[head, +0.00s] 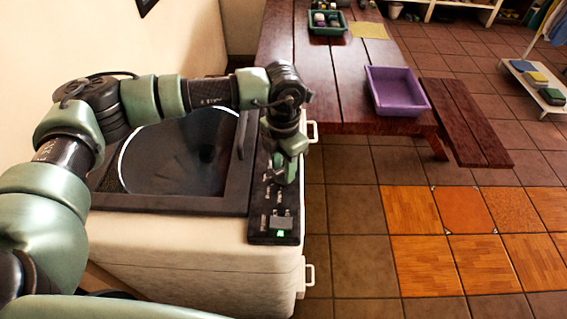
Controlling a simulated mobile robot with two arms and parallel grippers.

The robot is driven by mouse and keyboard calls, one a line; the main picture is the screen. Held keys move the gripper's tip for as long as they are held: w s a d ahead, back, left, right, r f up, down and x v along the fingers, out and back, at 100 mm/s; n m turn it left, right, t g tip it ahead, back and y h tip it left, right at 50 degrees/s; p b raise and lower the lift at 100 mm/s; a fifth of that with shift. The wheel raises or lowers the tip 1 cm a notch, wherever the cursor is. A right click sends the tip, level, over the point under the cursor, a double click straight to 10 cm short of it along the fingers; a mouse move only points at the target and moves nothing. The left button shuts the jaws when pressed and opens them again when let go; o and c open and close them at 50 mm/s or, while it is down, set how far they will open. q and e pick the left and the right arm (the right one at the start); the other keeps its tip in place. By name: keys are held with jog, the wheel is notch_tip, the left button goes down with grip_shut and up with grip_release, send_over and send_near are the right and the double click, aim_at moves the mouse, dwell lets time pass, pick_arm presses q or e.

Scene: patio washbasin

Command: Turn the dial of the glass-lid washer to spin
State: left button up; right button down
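The glass-lid washer (225,262) stands in front of me, a white body with a dark-framed round glass lid (175,158) that is closed. Its black control panel (258,222) runs along the right side of the top, with small white markings, a grey block and a green light (280,233) at the near end. My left gripper (286,178) points down onto the middle of this panel. Its fingers are small and hide the spot under them, so I cannot tell whether they hold the dial. The dial itself is not clearly visible. My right gripper is out of view.
A dark red wooden table (315,75) stands behind the washer, with a purple tub (396,92), a green tray (327,28) and a yellow cloth (369,31) on it. A bench (465,125) is beside it.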

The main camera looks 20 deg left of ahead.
pick_arm(q)
jog(key=shift+c, duration=0.2)
grip_shut()
jog(key=shift+f+m+b, duration=0.15)
jog(key=shift+m+b, duration=0.25)
jog(key=shift+b, duration=0.35)
jog(key=m+b, duration=0.5)
jog(key=b, duration=0.1)
jog(key=shift+w+b, duration=0.1)
jog(key=shift+b, duration=0.3)
jog(key=shift+r+m+b, duration=0.2)
jog(key=shift+m+b, duration=0.8)
jog(key=shift+b, duration=0.05)
grip_release()
jog(key=shift+o, duration=0.2)
